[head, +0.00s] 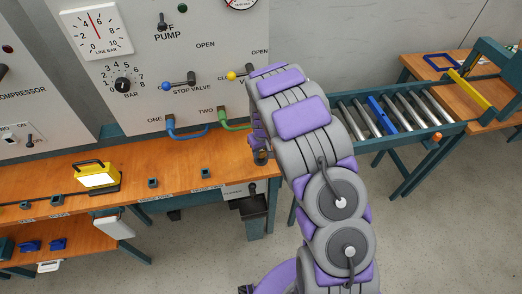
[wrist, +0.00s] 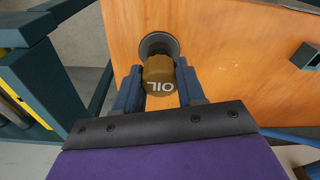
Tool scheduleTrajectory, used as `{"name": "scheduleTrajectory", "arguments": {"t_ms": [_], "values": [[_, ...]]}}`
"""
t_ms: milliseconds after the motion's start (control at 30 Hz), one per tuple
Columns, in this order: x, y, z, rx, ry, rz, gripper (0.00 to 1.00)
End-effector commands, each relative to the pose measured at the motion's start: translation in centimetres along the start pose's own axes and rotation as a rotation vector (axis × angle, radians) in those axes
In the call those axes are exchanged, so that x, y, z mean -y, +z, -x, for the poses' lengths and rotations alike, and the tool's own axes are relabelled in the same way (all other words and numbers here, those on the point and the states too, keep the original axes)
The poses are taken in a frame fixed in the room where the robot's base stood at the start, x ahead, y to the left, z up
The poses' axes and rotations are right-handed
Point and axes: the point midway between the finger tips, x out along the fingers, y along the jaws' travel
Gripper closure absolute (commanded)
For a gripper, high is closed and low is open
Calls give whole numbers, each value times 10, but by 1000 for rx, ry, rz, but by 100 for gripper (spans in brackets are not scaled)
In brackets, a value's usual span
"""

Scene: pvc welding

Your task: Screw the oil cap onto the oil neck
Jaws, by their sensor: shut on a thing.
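The oil cap (wrist: 160,86) is a brownish-gold cap marked "OIL" in white. It sits between the two blue fingers of my gripper (wrist: 158,76), which is shut on it. The lettering faces the wrist camera. The oil neck (wrist: 158,43) is a dark grey round fitting on the wooden worktop, just beyond the cap in the wrist view. The cap covers its near part, so I cannot tell whether cap and neck touch. In the head view my arm hides most of the gripper, the cap and the neck.
The wooden bench (head: 145,160) carries a yellow work lamp (head: 97,177) and small dark blocks. A grey control panel (head: 190,70) with knobs and blue and green hoses (head: 186,133) stands behind it. A roller conveyor (head: 385,115) is to the right. Bare floor lies in front.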

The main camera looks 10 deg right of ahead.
Motion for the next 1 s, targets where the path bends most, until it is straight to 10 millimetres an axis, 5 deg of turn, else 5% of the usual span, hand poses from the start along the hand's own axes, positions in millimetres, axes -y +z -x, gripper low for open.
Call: {"name": "scheduleTrajectory", "arguments": {"t_ms": [933,967,1000], "values": [[0,2,-18,1,0,1,90],[0,2,-18,1,0,1,60],[0,2,-18,1,0,1,56]]}}
